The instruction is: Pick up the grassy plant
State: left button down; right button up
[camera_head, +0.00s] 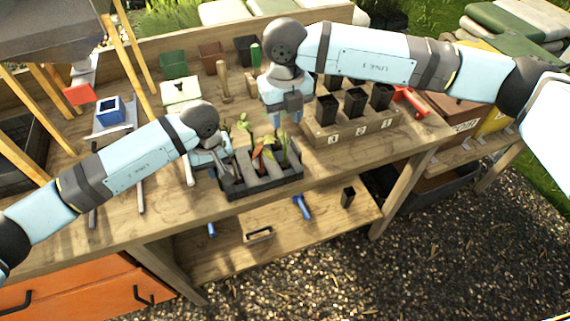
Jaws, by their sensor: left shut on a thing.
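A black slotted tray (262,186) stands near the bench's front edge and holds several small plants. Thin green leaves (243,123) rise at its left end, next to my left gripper; these may be the grassy plant. A reddish-leaved plant (266,148) and a green plant (284,152) stand further right in the tray. My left gripper (228,172) is at the tray's left end, low among the slots, shut on what looks like the left plant; its grip is partly hidden. My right gripper (290,112) points down just behind the tray; its jaw opening is unclear.
A wooden block (352,130) with numbered fronts holds several black pots right of the tray. Green (173,64), brown (212,57) and black (245,50) pots stand at the back. A blue container (108,110) and tools lie left. The bench's right front corner is clear.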

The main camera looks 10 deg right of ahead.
aim_at(285, 144)
jog(key=n, duration=0.8)
jog(key=shift+n, duration=0.4)
jog(key=n, duration=0.6)
jog(key=shift+r, duration=0.1)
jog(key=n, duration=1)
jog(key=shift+d, duration=0.1)
jog(key=n, duration=0.4)
jog(key=shift+w, duration=0.1)
notch_tip(285, 144, down, 12)
jog(key=shift+r, duration=0.1)
grip_shut()
